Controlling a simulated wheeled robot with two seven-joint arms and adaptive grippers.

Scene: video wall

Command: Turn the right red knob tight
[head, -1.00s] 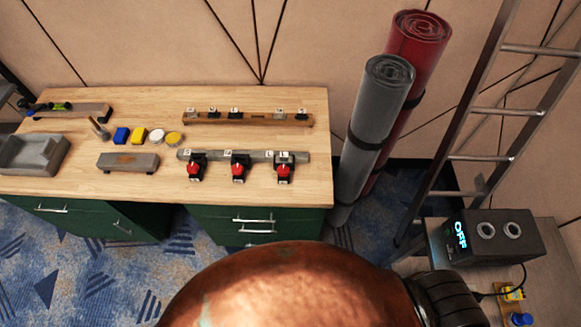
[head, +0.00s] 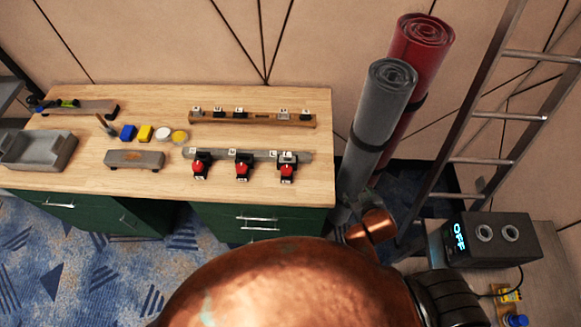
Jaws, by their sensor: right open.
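The right red knob (head: 287,171) is the rightmost of three red knobs on black clamps along a grey bar (head: 219,155) near the front of the wooden workbench (head: 90,185). The middle red knob (head: 242,171) and left red knob (head: 200,170) stand to its left. How tight any knob is cannot be told. My right gripper (head: 362,207) shows partly past the bench's right edge, to the right of and lower than the right knob. It is open and apart from the knob. My copper-coloured arm hides part of it. My left gripper is out of view.
A wooden rail (head: 260,119) with small labelled parts lies behind the knobs. A grey tray (head: 60,150), a grey block (head: 135,159) and small yellow and blue pieces sit left. Grey (head: 365,135) and red (head: 418,60) rolls stand right, before a ladder (head: 477,115). A box (head: 505,250) reads OFF.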

